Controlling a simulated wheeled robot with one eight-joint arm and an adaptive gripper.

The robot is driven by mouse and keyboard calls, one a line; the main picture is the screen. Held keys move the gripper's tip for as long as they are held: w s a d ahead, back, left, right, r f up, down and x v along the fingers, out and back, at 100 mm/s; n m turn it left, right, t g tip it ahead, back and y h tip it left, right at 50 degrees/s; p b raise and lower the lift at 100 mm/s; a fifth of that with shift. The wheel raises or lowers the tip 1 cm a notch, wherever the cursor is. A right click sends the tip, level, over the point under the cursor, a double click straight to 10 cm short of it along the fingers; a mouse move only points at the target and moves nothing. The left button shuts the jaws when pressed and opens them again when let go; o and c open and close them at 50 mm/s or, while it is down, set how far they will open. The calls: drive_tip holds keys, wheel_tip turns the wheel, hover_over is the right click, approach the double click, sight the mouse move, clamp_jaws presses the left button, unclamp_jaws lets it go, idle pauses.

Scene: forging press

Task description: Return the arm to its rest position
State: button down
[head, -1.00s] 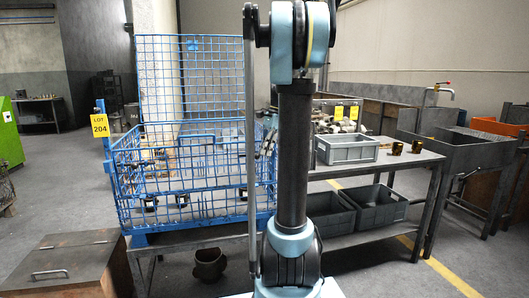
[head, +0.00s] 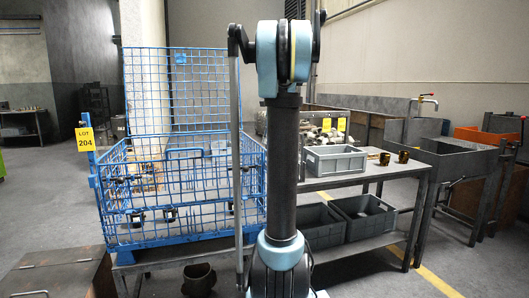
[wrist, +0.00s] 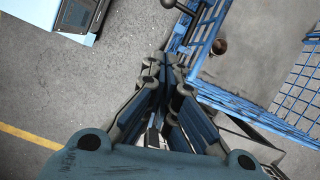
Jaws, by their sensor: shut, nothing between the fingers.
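My arm stands upright in the middle of the head view, in front of the table. My gripper is outside the head view. In the wrist view my gripper (wrist: 160,68) is shut and empty, its fingertips together. It points down over bare grey floor, beside the edge of a blue wire cage (wrist: 190,35). The same blue wire cage (head: 180,238) shows to the left of my arm in the head view.
A grey bin (head: 335,160) and small brass-coloured parts (head: 403,156) sit on the metal table (head: 375,176). Dark bins (head: 363,213) are on its lower shelf. A brown lidded box (head: 58,275) stands at front left. A dark sink-like trough (head: 455,158) is at right.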

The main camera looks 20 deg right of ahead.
drive_tip(key=shift+d+r, duration=0.15)
drive_tip(key=shift+r, duration=0.4)
drive_tip(key=s+a+f+n+t+h, duration=0.1)
drive_tip(key=s+a+f+n, duration=0.4)
drive_tip(key=s+f, duration=0.55)
drive_tip(key=s+a+f+n+t+h, duration=0.1)
drive_tip(key=s+a+f+n, duration=0.55)
drive_tip(key=s, duration=0.65)
drive_tip(key=s+f+n+t+h, duration=0.1)
drive_tip(key=s+f+n, duration=0.3)
drive_tip(key=s+f, duration=0.4)
wheel_tip(320, 180, down, 4)
drive_tip(key=shift+s, duration=0.15)
drive_tip(key=shift+w+f, duration=0.2)
drive_tip(key=shift+w, duration=0.3)
